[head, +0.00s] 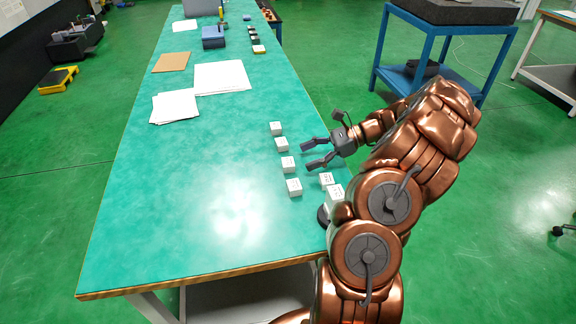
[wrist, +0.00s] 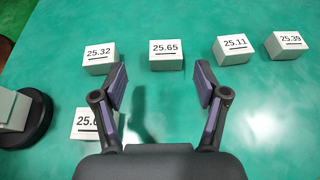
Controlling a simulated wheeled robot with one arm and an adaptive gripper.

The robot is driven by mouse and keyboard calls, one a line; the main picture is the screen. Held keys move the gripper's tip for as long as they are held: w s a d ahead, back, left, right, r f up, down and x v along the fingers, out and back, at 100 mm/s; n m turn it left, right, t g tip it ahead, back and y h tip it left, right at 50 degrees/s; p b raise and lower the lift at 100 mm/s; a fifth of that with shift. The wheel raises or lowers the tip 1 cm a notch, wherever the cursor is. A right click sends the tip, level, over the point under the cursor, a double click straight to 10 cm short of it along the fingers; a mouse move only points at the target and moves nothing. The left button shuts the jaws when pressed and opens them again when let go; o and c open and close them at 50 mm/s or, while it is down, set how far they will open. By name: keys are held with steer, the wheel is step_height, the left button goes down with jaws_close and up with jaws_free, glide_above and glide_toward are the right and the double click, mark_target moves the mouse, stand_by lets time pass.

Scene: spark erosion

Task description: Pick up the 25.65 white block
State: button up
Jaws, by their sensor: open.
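The 25.65 white block (wrist: 167,56) sits on the green table top, its label readable in the wrist view. It lies ahead of my open gripper (wrist: 161,84), roughly centred between the fingers, with a gap before the fingertips. In the head view it appears to be the third block from the far end of the row (head: 288,164). My gripper also shows there (head: 310,155), right of the row, empty and pointing left.
In the wrist view, blocks 25.32 (wrist: 100,58), 25.11 (wrist: 235,49) and 25.39 (wrist: 287,45) share the row. Another block (wrist: 93,124), label partly hidden, lies near the left finger. A round black base (wrist: 27,122) stands at left. Papers (head: 222,77) lie farther back.

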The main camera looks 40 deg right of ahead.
mark_target(289, 162)
steer(key=shift+w+p+x, duration=0.15)
steer(key=shift+x, duration=1.55)
steer(key=shift+w+p+x, duration=0.15)
steer(key=shift+w+x, duration=0.05)
steer(key=shift+x, duration=1.45)
steer(key=shift+d, duration=0.2)
steer(key=shift+c, duration=0.4)
jaws_close()
